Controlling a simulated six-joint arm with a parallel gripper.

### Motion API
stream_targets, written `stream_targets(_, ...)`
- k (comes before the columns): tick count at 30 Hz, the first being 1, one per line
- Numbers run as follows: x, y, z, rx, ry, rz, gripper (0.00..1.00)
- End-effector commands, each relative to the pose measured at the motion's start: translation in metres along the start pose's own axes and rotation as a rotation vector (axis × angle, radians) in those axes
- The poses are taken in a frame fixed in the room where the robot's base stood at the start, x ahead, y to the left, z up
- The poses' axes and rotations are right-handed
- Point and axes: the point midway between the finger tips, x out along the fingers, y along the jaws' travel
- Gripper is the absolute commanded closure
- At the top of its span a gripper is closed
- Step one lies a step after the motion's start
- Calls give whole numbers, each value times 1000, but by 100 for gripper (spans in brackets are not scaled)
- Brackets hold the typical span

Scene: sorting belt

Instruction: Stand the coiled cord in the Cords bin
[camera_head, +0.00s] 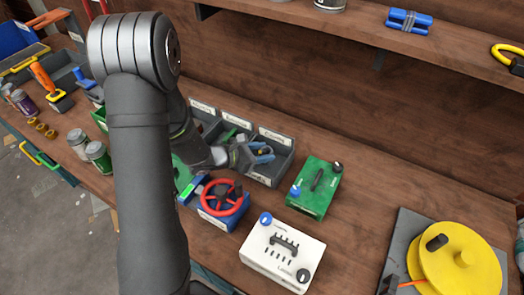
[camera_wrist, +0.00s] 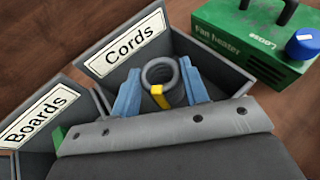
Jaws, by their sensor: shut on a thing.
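The Cords bin (camera_wrist: 127,38) is a grey open box with a white label, at the right end of the bin row (camera_head: 270,178). The coiled cord (camera_wrist: 159,75) is a dark grey coil of several turns with a yellow band. My gripper (camera_wrist: 163,92) has blue fingers on either side of the coil and is shut on it. In the wrist view fingers and coil are within the Cords bin's walls. The coil's lower part is hidden by my gripper, so I cannot tell whether it touches the bin floor. In the head view my gripper (camera_head: 262,153) is over the bin.
The Boards bin (camera_wrist: 42,112) adjoins on the left. A green fan heater box (camera_head: 317,188) stands close on the right. A blue box with a red wheel (camera_head: 222,198) and a white box (camera_head: 279,256) stand in front. A yellow disc (camera_head: 458,262) is at far right.

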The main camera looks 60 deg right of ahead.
Motion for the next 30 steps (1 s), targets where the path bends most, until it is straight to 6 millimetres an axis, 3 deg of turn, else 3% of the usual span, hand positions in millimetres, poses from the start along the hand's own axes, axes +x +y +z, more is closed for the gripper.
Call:
stream_targets(2,1,-1,-6,-5,12,-1,82)
stream_targets(3,2,-1,-7,-6,13,-1,57)
stream_targets(6,2,-2,-8,-7,16,-1,37)
stream_targets(16,1,-2,-7,-8,18,-2,37)
stream_targets(21,-4,-2,5,-6,16,-1,37)
stream_targets(30,-69,0,6,-6,10,5,37)
